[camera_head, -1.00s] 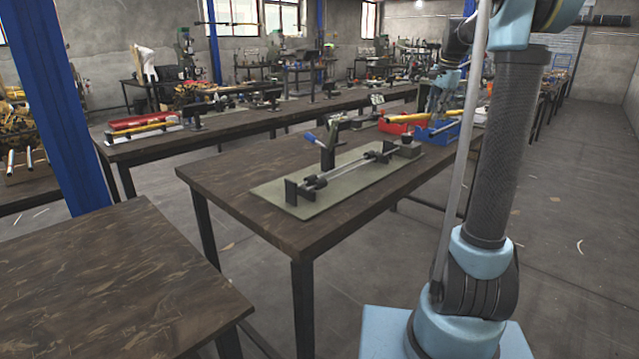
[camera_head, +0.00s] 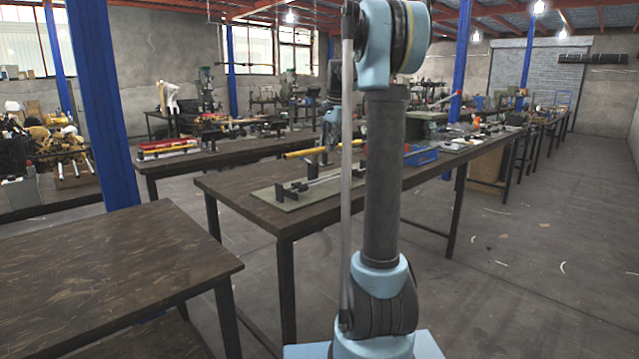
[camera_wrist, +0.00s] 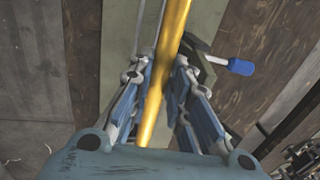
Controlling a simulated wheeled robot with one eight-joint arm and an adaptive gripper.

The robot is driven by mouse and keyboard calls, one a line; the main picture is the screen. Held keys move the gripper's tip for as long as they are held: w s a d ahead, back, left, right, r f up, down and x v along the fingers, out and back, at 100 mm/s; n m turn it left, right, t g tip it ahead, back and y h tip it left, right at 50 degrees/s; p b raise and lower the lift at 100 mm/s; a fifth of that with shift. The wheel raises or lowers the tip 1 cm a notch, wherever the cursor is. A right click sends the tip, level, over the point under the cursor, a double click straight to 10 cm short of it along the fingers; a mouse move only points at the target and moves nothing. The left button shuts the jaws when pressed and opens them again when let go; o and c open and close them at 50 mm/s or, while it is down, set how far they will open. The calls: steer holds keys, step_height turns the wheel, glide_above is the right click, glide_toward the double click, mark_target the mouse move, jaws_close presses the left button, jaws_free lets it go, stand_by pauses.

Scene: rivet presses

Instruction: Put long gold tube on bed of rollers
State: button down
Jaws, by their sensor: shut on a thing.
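A long gold tube (camera_head: 310,150) is held above the near workbench in the head view, its right part hidden by my arm. In the wrist view the gold tube (camera_wrist: 168,45) runs lengthwise between the fingers of my gripper (camera_wrist: 162,70), which is shut on it. My gripper (camera_head: 331,138) is partly hidden behind my arm in the head view. A green-grey plate (camera_head: 287,204) on that bench carries a fixture with thin parallel rods (camera_head: 318,183) and dark end blocks. The tube is above it, apart from it in the head view. I cannot tell whether these rods are the roller bed.
A blue-handled tool (camera_wrist: 240,67) lies right of the tube in the wrist view. A blue bin (camera_head: 420,156) stands farther along the bench. A red-and-white rack with a yellow tube (camera_head: 165,149) is on the back bench. The front-left table (camera_head: 110,265) is bare.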

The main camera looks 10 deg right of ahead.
stand_by(0.3)
step_height(320, 180, down, 10)
steer(key=shift+f, duration=0.1)
stand_by(0.6)
steer(key=c, duration=1.5)
jaws_free()
